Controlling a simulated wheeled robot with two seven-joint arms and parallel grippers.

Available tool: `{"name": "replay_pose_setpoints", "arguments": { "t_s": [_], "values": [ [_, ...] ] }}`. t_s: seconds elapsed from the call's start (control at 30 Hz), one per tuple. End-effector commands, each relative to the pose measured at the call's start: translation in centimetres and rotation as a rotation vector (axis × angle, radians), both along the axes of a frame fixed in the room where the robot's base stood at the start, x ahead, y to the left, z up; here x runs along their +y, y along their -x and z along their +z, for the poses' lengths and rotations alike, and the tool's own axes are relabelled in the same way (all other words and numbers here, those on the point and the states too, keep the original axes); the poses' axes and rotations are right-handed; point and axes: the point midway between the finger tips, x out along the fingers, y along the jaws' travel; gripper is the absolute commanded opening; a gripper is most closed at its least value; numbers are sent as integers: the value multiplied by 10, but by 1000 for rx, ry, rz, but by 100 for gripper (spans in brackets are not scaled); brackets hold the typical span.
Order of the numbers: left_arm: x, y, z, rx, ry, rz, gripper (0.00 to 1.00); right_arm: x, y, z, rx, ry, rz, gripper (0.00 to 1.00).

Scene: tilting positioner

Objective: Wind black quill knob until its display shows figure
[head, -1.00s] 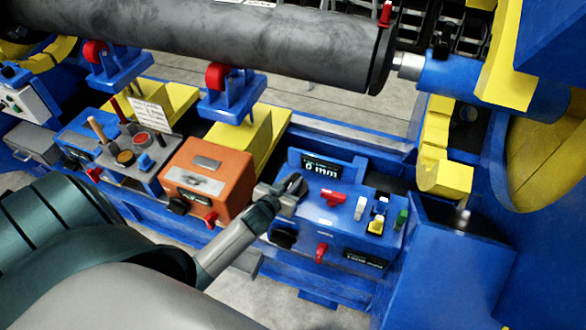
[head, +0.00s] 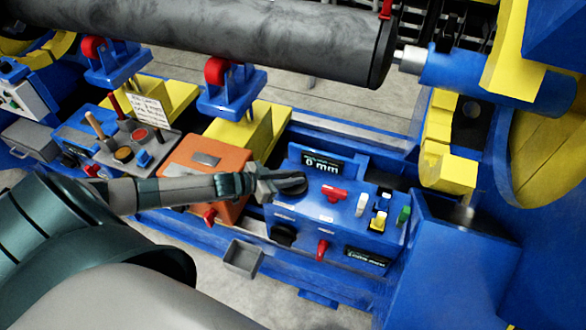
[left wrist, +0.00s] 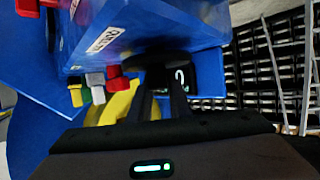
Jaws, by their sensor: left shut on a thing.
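The black quill knob (head: 291,187) is a dark disc at the left of the blue control box (head: 345,212), just below the display (head: 322,165). The display reads "0 mm" in pale figures. My left gripper (head: 278,182) reaches in from the left and is shut on the black knob. In the left wrist view the knob (left wrist: 160,60) is a dark disc at the ends of the fingers (left wrist: 160,100). Part of the lit display (left wrist: 181,79) shows behind a finger there, with one figure partly visible. My right gripper is in neither view.
A red lever (head: 334,193) and white, yellow and green switches sit right of the knob. Another black knob (head: 283,234) and a red handle (head: 321,250) are on the box's front. An orange box (head: 207,165) stands behind my left wrist. A large grey cylinder (head: 220,40) spans the back.

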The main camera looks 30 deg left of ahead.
Motion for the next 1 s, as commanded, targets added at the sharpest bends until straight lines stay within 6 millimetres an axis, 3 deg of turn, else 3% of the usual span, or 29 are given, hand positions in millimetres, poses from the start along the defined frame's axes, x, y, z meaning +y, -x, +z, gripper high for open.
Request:
{"name": "replay_pose_setpoints", "arguments": {
  "t_s": [0.2,0.77,0.8,0.83,1.0],
  "values": [
    [1,-2,1,-5,-3,-62,0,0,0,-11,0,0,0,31],
    [0,-3,3,-5,0,-83,0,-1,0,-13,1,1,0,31],
    [0,-3,3,-5,0,-83,27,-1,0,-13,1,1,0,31],
    [0,-2,3,-5,0,-83,34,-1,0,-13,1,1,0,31],
    [0,-2,2,-3,1,-84,36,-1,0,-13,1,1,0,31]
  ]
}}
